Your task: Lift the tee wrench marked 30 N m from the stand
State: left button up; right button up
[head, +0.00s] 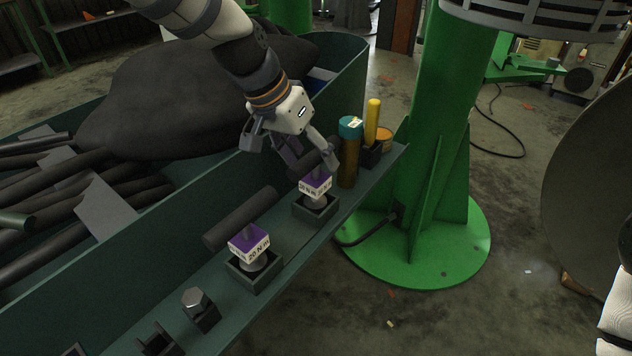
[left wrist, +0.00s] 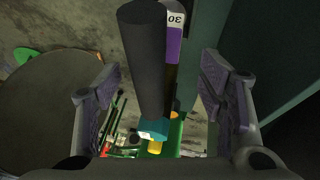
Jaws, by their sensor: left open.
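The tee wrench marked 30 N m (head: 317,184) stands upright in a dark square holder (head: 314,210) on the green ledge, with a purple and white label collar. Its dark crossbar handle shows in the left wrist view (left wrist: 145,55), where the label reads 30. My left gripper (head: 292,155) is open above the wrench. In the left wrist view, its fingers (left wrist: 165,95) are on either side of the handle, with gaps on both sides. A second tee wrench, marked 20 N m (head: 250,243), stands in its own holder nearer. My right gripper is not in view.
A brown bottle with a teal cap (head: 349,150) and a yellow cylinder (head: 372,121) stand close beyond the wrench. A hex-headed piece (head: 200,306) sits nearer on the ledge. A green column (head: 440,140) rises to the right. A bin with dark bars (head: 60,190) lies left.

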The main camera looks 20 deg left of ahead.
aim_at(318, 168)
pick_arm(q)
jog(key=x, duration=0.3)
jog(key=shift+f, duration=0.4)
jog(key=shift+w+d+f, duration=0.15)
jog(key=shift+w+f, duration=0.1)
jog(key=shift+r, duration=0.15)
jog(key=shift+c, duration=0.5)
grip_shut()
